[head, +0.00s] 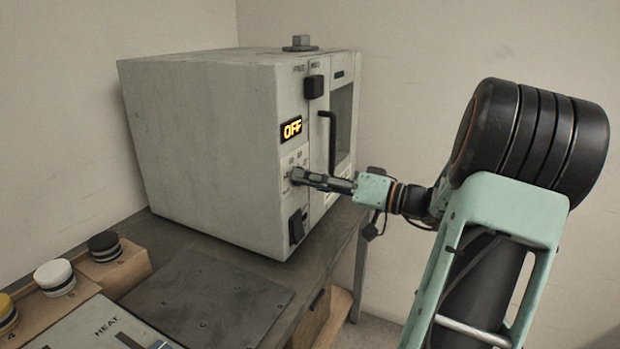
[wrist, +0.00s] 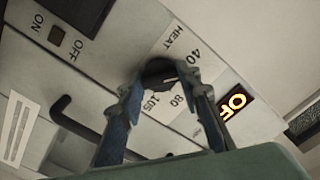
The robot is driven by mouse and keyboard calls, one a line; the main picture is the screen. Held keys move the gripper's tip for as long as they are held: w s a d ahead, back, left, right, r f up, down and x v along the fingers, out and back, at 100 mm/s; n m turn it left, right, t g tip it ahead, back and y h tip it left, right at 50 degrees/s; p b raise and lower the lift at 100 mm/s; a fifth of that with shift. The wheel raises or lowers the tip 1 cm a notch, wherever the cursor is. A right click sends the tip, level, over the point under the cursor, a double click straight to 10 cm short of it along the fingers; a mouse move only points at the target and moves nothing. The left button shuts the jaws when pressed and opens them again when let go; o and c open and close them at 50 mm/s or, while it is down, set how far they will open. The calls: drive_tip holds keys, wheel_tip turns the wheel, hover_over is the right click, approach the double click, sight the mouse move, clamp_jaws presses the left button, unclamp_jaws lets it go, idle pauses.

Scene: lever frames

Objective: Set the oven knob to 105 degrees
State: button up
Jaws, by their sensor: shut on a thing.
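The oven (head: 205,140) is a pale box with a dark-handled door. Its dark round heat knob (wrist: 160,70) shows in the wrist view between my fingertips. The labels HEAT, 40, 80 and 105 are printed around it. A small pale mark shows on the knob's face, but I cannot tell exactly which number it points to. My gripper (wrist: 161,79) is shut on the knob, one finger on each side. In the head view my gripper (head: 298,176) reaches the front panel and hides most of the knob. The lit display (head: 291,129) reads OFF.
A dark switch (head: 297,226) sits below the knob; a black knob or block (head: 314,87) is above the display. The door handle (head: 328,142) juts out near my gripper. Several capped jars, including a white one (head: 55,277), stand at the lower left. A dark plate (head: 210,305) lies in front.

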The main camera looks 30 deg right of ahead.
drive_tip(key=shift+m+p, duration=7.8)
drive_tip(key=shift+m, duration=4.2)
drive_tip(key=o, duration=1.2)
drive_tip(key=shift+c, duration=0.2)
drive_tip(key=v, duration=1.2)
drive_tip(key=shift+f, duration=0.1)
